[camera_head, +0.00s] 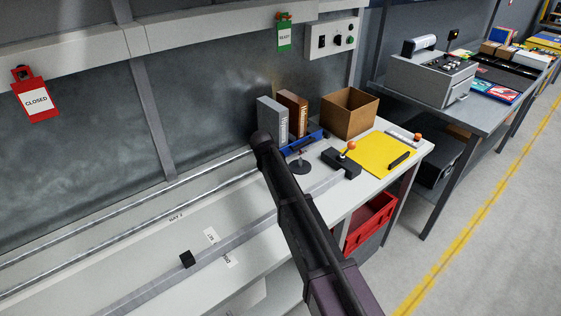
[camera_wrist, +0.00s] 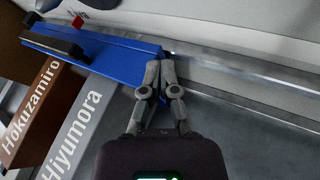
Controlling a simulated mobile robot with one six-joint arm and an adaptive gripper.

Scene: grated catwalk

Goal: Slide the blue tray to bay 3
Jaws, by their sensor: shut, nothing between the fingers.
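The blue tray (camera_head: 312,138) lies at the right end of the rails, partly hidden behind my arm in the head view. In the wrist view the blue tray (camera_wrist: 125,60) crosses the upper left, with a black bar and a small red part on it. My gripper (camera_wrist: 160,68) is shut and empty, with its fingertips at the tray's near end. They look close to or against it; contact is not certain. White bay labels (camera_head: 210,235) lie along the bench to the left; I cannot read their numbers surely.
Metal rails (camera_head: 125,208) run left along the bench. Grey and brown binders (camera_head: 291,110), a cardboard box (camera_head: 349,112), a black block with an orange-knobbed lever (camera_head: 342,162) and a yellow sheet (camera_head: 380,154) are nearby.

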